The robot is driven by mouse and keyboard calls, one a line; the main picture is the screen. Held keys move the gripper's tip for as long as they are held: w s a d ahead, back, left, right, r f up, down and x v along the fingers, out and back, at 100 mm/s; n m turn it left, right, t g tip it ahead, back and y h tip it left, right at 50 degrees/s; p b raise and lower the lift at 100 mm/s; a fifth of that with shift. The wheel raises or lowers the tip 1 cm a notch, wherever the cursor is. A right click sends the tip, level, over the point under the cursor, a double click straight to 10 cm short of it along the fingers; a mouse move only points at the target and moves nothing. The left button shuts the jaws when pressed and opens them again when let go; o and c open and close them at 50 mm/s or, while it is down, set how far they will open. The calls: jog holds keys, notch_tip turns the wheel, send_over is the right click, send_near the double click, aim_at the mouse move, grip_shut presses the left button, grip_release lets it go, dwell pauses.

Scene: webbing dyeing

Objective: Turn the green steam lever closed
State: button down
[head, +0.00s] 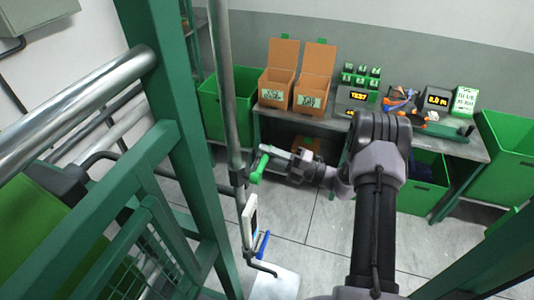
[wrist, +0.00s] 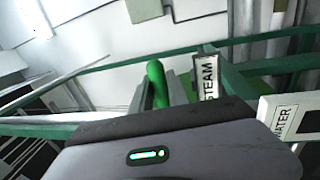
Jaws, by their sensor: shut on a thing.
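The green steam lever (head: 256,170) is on the vertical grey pipe left of centre in the head view. In the wrist view its rounded green end (wrist: 157,82) stands up between my fingers, beside a white STEAM label (wrist: 208,78). My gripper (head: 266,156) reaches left to the pipe and is shut on the lever. In the wrist view my gripper (wrist: 160,98) is partly hidden behind my wrist housing. The lever's pivot and the valve body are largely hidden, so I cannot tell its exact angle.
A blue lever (head: 263,246) is lower on the pipework, near a pale plate (head: 249,220). A WATER label (wrist: 284,118) shows at right in the wrist view. A green frame post (head: 172,110) stands close on the left. A bench (head: 425,148) with boxes stands behind.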

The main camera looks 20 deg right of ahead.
jog(key=c, duration=1.3)
grip_release()
jog(key=shift+f, duration=0.1)
jog(key=b+v, duration=0.2)
jog(key=v, duration=1.5)
jog(key=shift+s, duration=0.25)
jog(key=shift+d+f, duration=0.1)
jog(key=shift+d, duration=0.05)
